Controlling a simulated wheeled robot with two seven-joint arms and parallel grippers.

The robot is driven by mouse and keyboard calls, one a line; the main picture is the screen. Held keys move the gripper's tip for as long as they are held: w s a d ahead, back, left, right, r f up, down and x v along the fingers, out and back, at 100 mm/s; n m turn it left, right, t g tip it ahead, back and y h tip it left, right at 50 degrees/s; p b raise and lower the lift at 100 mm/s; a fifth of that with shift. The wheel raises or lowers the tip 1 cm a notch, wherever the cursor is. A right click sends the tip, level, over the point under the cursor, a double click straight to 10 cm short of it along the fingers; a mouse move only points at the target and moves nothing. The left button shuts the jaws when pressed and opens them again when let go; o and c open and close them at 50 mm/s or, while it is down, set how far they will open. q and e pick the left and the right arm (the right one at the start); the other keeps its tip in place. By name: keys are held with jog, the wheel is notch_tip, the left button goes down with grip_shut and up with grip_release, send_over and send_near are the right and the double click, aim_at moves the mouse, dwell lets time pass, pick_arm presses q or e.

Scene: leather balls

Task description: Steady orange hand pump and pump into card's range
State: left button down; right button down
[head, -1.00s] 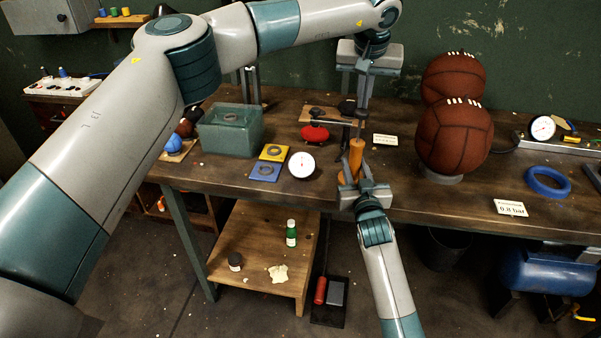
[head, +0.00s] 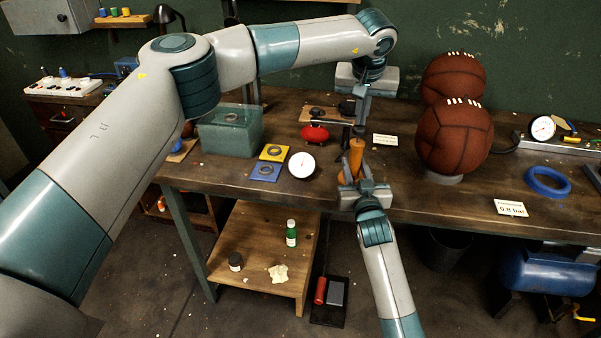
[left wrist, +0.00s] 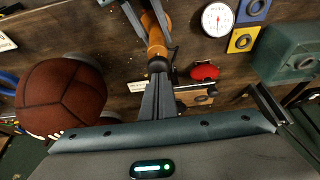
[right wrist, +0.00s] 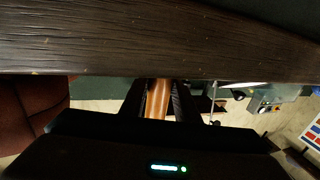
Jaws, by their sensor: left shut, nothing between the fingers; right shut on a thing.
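The orange hand pump (head: 355,158) stands near the front edge of the workbench. My right gripper (head: 352,180) is shut on its lower body. The right wrist view shows the orange barrel (right wrist: 158,98) between the fingers. My left gripper (head: 360,122) is above, pointing down, with closed fingertips at the pump's dark top handle. In the left wrist view the fingers meet the dark top of the pump (left wrist: 155,35); whether they touch it is unclear. A white card reading 0.8 bar (head: 510,208) stands at the right. A round white gauge (head: 301,165) lies left of the pump.
A brown leather ball (head: 453,140) sits on a ring right of the pump, another (head: 453,76) behind it. A blue ring (head: 547,181), another gauge (head: 542,128), a small card (head: 385,140), a red object (head: 314,134) and a green translucent box (head: 229,132) share the bench.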

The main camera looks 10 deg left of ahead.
pick_arm(q)
notch_tip(320, 180, down, 2)
jog(key=shift+r, duration=3.4)
jog(key=shift+f, duration=3.4)
jog(key=shift+r, duration=3.5)
notch_tip(320, 180, up, 7)
